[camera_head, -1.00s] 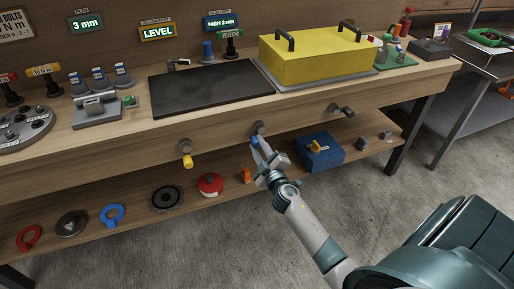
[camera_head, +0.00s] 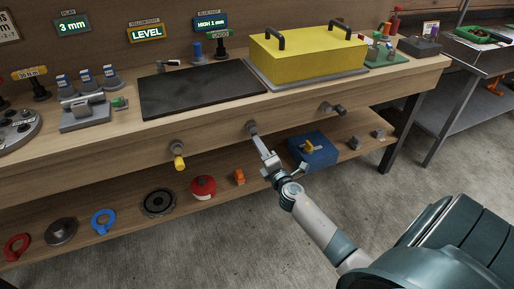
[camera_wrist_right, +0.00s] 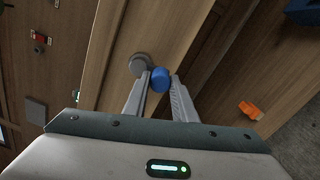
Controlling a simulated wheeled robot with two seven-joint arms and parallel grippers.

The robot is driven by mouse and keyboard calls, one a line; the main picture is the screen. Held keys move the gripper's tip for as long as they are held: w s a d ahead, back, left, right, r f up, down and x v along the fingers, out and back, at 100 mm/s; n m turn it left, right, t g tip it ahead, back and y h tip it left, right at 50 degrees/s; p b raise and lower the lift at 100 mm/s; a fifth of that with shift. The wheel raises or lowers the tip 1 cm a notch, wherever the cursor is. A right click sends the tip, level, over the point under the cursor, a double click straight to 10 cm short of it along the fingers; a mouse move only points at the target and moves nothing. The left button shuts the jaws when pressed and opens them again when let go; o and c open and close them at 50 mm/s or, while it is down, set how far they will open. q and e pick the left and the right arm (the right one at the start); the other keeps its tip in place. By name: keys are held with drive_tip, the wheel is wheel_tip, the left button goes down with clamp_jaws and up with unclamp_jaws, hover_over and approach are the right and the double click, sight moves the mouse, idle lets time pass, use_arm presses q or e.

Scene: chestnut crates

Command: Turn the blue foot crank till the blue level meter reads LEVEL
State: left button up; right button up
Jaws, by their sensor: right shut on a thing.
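The blue foot crank has a grey hub (camera_head: 252,127) on the bench's front edge. Its blue handle (camera_wrist_right: 160,79) sits between the fingertips of my right gripper (camera_wrist_right: 160,84) in the right wrist view. In the head view my right gripper (camera_head: 263,147) is at the crank, shut on the handle, which it mostly hides. The blue level meter (camera_head: 211,23) on the back wall reads HIGH 1 mm. My left gripper is not in view.
The yellow foot crank (camera_head: 179,161) is to the left and a dark crank (camera_head: 337,110) to the right. The yellow meter (camera_head: 145,33) reads LEVEL. The lower shelf holds a blue box (camera_head: 312,150), a red round part (camera_head: 203,187) and an orange part (camera_head: 239,177).

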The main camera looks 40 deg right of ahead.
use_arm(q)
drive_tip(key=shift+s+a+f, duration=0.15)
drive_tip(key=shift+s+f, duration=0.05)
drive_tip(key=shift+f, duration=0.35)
use_arm(e)
drive_tip(key=n, duration=0.2)
drive_tip(key=d+n, duration=0.1)
drive_tip(key=n, duration=0.1)
drive_tip(key=shift+s+d+r, duration=0.1)
drive_tip(key=shift+s+d, duration=0.1)
drive_tip(key=o, duration=1)
drive_tip(key=shift+o, duration=0.2)
drive_tip(key=shift+s, duration=0.15)
